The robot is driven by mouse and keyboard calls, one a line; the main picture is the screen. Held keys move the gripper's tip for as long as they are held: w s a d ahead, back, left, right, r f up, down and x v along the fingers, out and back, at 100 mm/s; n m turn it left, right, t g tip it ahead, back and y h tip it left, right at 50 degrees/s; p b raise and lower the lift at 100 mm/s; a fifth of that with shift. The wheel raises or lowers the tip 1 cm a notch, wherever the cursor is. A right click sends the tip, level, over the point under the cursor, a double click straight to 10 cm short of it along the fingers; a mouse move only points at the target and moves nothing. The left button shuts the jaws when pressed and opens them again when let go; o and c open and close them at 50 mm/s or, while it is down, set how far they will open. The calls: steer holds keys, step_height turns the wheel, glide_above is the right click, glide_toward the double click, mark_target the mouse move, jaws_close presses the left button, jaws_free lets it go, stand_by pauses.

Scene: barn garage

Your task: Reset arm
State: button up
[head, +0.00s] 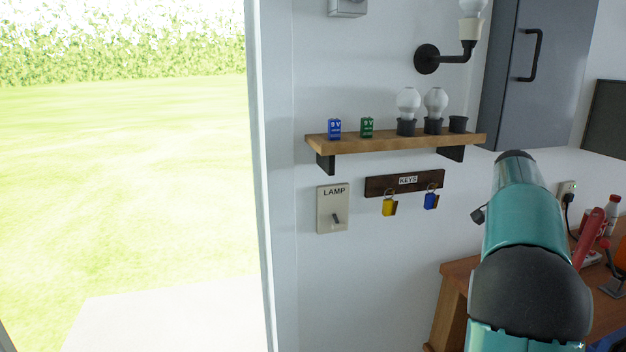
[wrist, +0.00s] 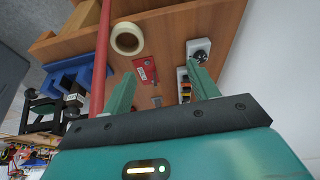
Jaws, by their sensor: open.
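My gripper (wrist: 163,85) shows in the wrist view with its two teal fingers spread apart and nothing between them. Beyond the fingers is a wooden surface (wrist: 165,28) holding several small items. In the head view my teal arm rises at the right, in front of the wall and the workbench (head: 459,274). My fingers cannot be made out clearly there.
The wall has a wooden shelf (head: 385,144) with batteries and bulbs, a lamp switch (head: 333,208), a key rack (head: 380,187) and a grey cabinet (head: 512,100). A tape roll (wrist: 115,40) and a red tag (wrist: 145,72) show in the wrist view. An open doorway lies left.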

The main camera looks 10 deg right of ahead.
steer(key=s+a+r+n+t+y, duration=0.15)
steer(key=s+a+n, duration=0.25)
steer(key=a, duration=0.9)
steer(key=s+a+r+n+t+y, duration=0.15)
steer(key=s+a+n, duration=0.25)
steer(key=a, duration=0.9)
steer(key=s+a+f+n, duration=0.4)
steer(key=s+a, duration=0.3)
steer(key=a, duration=0.1)
steer(key=s+a+f+n+t, duration=0.1)
steer(key=s+a+f+n, duration=0.3)
steer(key=s+a, duration=0.4)
steer(key=shift+s+a+y, duration=0.2)
steer(key=shift+a+y, duration=0.1)
steer(key=shift+a, duration=0.25)
steer(key=c, duration=0.5)
steer(key=shift+d, duration=0.15)
